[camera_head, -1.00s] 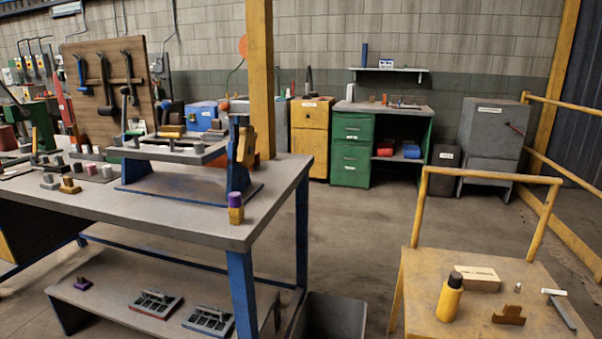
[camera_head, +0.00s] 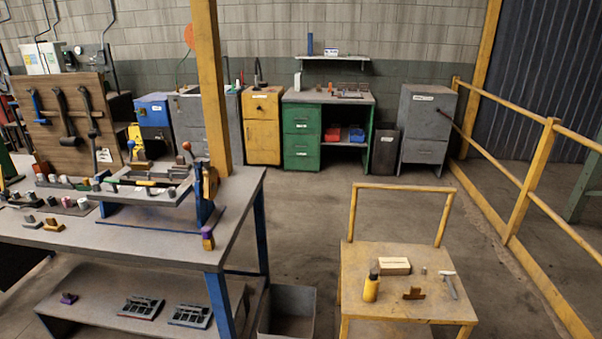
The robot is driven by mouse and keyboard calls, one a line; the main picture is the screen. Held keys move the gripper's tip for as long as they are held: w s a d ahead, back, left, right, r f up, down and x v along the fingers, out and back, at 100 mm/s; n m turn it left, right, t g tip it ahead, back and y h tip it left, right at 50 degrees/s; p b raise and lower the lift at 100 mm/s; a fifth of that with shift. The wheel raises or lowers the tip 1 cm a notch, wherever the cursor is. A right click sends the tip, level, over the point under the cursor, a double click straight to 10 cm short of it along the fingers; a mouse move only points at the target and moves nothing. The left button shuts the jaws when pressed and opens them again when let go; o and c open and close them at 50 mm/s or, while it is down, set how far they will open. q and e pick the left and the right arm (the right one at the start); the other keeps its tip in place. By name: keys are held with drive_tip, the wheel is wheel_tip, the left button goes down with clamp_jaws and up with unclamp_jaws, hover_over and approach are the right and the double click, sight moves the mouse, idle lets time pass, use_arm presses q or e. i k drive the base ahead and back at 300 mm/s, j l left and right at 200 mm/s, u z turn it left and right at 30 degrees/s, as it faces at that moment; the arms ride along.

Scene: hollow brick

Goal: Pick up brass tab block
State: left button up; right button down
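A brownish brass block with a raised tab (camera_head: 413,294) lies on the top of the yellow cart (camera_head: 390,312), right of the yellow bottle (camera_head: 371,287). A second brass-coloured piece (camera_head: 53,225) stands on the workbench (camera_head: 150,232) at the left. A small block with a purple top and brass-coloured base (camera_head: 208,239) stands at the bench's near right corner. I cannot tell for certain which of these is the brass tab block. Neither of my grippers is in view.
A pale box (camera_head: 395,266), a small grey cylinder (camera_head: 423,270) and a hammer-like tool (camera_head: 449,284) share the cart top. A grey bin (camera_head: 288,312) stands between bench and cart. A yellow railing (camera_head: 530,180) runs along the right. Floor behind the cart is clear.

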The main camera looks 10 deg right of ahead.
sight(415, 292)
drive_tip(key=i+l+z, duration=0.35)
drive_tip(key=l, duration=0.25)
drive_tip(key=i+l+z, duration=0.35)
drive_tip(key=i+l, duration=0.15)
drive_tip(key=i+l+z, duration=0.35)
drive_tip(key=i, duration=0.2)
